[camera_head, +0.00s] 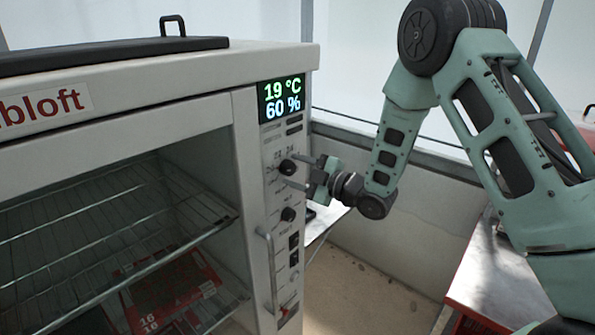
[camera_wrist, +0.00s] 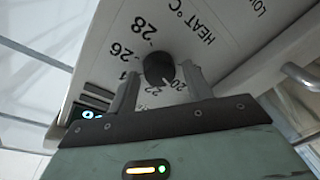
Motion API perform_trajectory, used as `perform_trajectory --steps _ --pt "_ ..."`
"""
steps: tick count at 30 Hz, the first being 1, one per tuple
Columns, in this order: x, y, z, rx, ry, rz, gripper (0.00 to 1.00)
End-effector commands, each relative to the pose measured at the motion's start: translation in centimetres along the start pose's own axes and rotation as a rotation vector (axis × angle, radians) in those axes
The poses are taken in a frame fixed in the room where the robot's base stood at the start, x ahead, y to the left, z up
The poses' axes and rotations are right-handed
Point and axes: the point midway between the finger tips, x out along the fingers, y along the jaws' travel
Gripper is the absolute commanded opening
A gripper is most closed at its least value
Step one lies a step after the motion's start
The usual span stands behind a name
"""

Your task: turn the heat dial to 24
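The heat dial (camera_head: 287,167) is a black round knob on the cabinet's narrow front panel, below the display. In the wrist view the dial (camera_wrist: 158,69) is ringed by numbers; 20, 22, 26 and 28 are readable, and 24 is partly hidden by a finger. Its pointer setting is not clear. My gripper (camera_head: 301,172) is at the dial, its fingers apart. In the wrist view the fingertips (camera_wrist: 160,75) are on either side of the dial, with a gap seeming to show at each side. The display (camera_head: 282,98) reads 19 °C and 60 %.
A second black knob (camera_head: 288,214) is below the heat dial. A vertical door handle (camera_head: 267,270) stands out lower on the cabinet. Wire racks (camera_head: 90,235) fill the cabinet's inside. A red-edged table (camera_head: 495,285) is at the right, with open floor between.

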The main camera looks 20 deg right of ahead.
Motion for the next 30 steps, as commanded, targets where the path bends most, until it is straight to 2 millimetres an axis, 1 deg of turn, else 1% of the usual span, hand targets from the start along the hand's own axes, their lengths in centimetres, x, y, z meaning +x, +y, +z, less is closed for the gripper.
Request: perform_trajectory --steps 1,2,3,4,11,17,23,30 --pt "-0.01 0.01 0.0 0.0 0.0 0.0 0.35" --pt "-0.02 0.01 0.0 0.0 0.0 0.0 0.27" --pt "-0.02 0.0 0.0 0.0 0.0 0.0 0.16" --pt "-0.02 0.0 0.0 0.0 0.0 0.0 0.13" --pt "-0.04 -0.07 0.05 0.009 0.001 0.0 0.13" --pt "-0.06 -0.26 0.24 0.073 0.006 0.008 0.13" --pt "-0.1 -0.45 0.41 0.207 0.017 0.023 0.13" --pt "-0.1 -0.56 0.46 0.428 0.036 0.045 0.13"
